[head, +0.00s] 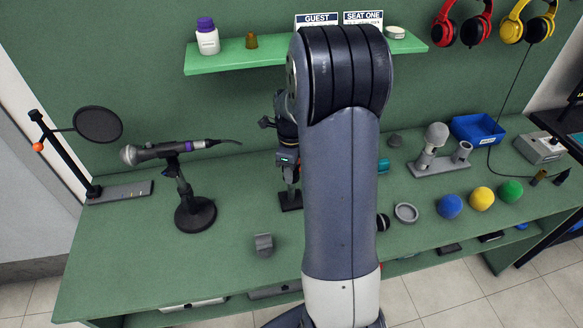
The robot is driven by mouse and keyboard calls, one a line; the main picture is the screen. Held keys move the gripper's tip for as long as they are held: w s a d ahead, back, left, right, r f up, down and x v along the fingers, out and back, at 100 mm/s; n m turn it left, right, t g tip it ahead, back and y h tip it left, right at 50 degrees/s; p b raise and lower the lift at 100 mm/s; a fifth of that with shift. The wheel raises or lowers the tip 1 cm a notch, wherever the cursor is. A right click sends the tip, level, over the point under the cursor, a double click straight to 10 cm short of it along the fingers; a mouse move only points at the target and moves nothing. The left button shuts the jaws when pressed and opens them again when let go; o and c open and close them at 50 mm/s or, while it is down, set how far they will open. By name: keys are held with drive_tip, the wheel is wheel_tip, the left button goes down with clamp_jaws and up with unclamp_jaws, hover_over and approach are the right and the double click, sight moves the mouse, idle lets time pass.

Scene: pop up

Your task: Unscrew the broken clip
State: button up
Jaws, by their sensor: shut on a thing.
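My gripper (290,178) points down at the middle of the table, partly hidden behind my own arm. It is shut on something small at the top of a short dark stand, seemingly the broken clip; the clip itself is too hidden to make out. The stand's black base (290,201) rests on the table. A separate grey clip (264,245) lies on the table in front and to the left of that stand. A microphone (150,153) sits in the holder of another black stand (195,213) at the left.
A pop filter (97,124) stands at the far left. At the right are a grey holder (440,165) with a microphone, a blue bin (477,129), a grey ring (405,212) and coloured foam balls (481,198). A green shelf (230,61) hangs behind. The table's front left is clear.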

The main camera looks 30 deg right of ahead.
drive_tip(key=n, duration=0.7)
drive_tip(key=shift+n, duration=0.4)
drive_tip(key=shift+r+p, duration=2.15)
drive_tip(key=shift+r, duration=0.7)
drive_tip(key=shift+r+p, duration=1.9)
drive_tip(key=shift+r, duration=0.65)
drive_tip(key=shift+d, duration=0.1)
